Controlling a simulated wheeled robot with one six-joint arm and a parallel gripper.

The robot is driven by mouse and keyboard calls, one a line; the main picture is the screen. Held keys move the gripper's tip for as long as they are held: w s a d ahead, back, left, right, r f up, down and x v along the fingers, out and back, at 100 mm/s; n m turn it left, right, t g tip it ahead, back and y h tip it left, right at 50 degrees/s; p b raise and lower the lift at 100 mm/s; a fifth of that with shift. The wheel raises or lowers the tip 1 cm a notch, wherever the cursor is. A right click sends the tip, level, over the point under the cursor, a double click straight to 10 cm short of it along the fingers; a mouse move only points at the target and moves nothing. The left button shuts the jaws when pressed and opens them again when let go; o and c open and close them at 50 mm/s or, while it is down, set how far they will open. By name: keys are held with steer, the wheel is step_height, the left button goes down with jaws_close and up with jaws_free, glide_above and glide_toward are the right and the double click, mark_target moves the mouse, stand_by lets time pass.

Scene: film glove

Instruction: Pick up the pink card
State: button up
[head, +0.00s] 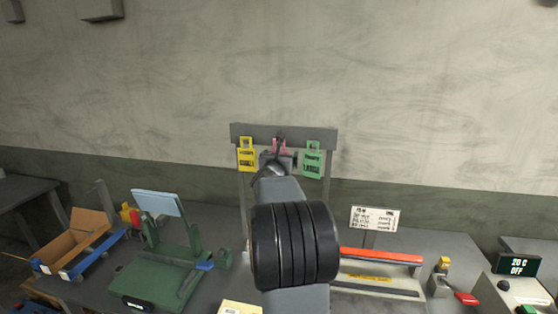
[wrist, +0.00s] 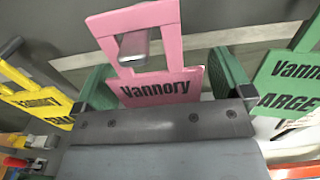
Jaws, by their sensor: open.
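The pink card (wrist: 165,85), lettered "Vannory", hangs by its handle frame from a grey peg (wrist: 133,45) in the wrist view. In the head view only a little of the pink card (head: 279,143) shows above my arm, between the yellow and green cards. My gripper (wrist: 162,70) is open, with one green-padded finger on each side of the pink card. Gaps show between the card and the pads. The card's lower edge is hidden behind the gripper body. In the head view my gripper (head: 278,157) is at the rack, mostly hidden by my arm.
A yellow card (head: 247,155) hangs to the left and a green card (head: 313,159) to the right on the grey rack (head: 250,131). Below stand a green stand (head: 160,280), a cardboard box (head: 75,240), a sign (head: 375,218) and a red-barred device (head: 380,257).

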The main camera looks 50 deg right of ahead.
steer(key=c, duration=1)
steer(key=shift+r+b, duration=0.15)
steer(key=shift+b, duration=0.45)
steer(key=b+v, duration=0.4)
steer(key=v, duration=1.4)
